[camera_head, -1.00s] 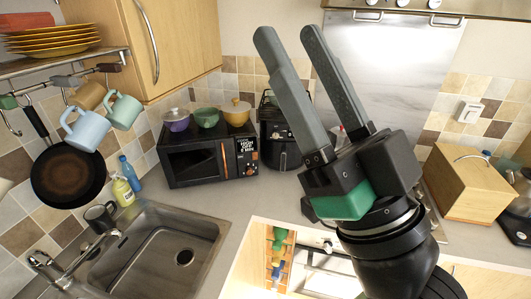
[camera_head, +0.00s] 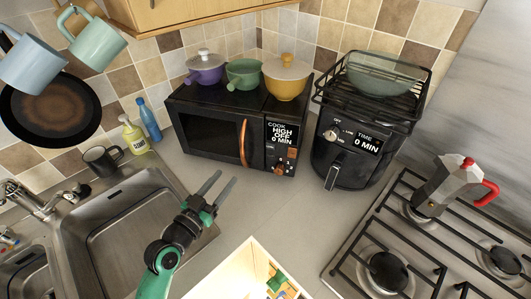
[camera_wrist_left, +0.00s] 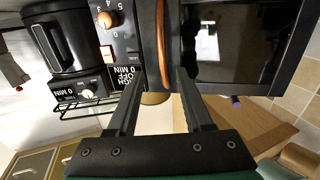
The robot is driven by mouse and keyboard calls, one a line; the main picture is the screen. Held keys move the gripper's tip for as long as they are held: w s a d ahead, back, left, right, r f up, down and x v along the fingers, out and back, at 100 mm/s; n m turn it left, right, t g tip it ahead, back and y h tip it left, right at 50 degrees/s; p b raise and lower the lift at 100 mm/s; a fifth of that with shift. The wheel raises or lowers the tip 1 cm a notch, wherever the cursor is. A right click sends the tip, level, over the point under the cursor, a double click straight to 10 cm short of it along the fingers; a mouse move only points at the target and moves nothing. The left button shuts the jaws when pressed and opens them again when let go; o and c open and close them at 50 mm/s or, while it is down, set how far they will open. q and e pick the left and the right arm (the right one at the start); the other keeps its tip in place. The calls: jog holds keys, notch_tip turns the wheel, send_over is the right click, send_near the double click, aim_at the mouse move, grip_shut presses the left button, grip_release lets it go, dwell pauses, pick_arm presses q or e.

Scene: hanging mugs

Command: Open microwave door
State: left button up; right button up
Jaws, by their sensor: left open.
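The black microwave (camera_head: 205,125) stands on the counter against the tiled wall, with its door shut. Its upright copper-coloured handle (camera_head: 243,142) is at the right edge of the door, beside the control panel (camera_head: 280,146). My left gripper (camera_head: 222,182) is open and empty in front of and below the microwave, its fingers pointing up toward the door. In the left wrist view the handle (camera_wrist_left: 162,45) lies ahead, roughly in line with the gap between the open fingers (camera_wrist_left: 158,80), apart from them. My right gripper is out of view.
Three pots, including a yellow one (camera_head: 287,78), sit on the microwave. A black air fryer (camera_head: 350,150) stands to its right. The sink (camera_head: 130,225) is at the left, the stove (camera_head: 400,250) at the right. An open drawer (camera_head: 250,275) is below.

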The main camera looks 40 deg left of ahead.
aim_at(242, 155)
pick_arm(q)
jog(key=w, duration=0.4)
jog(key=w+a, duration=0.1)
jog(key=w, duration=0.2)
jog(key=w+a, duration=0.1)
jog(key=w, duration=0.3)
jog(key=shift+w+r, duration=0.15)
jog(key=shift+w, duration=0.15)
grip_shut()
dwell(1.0)
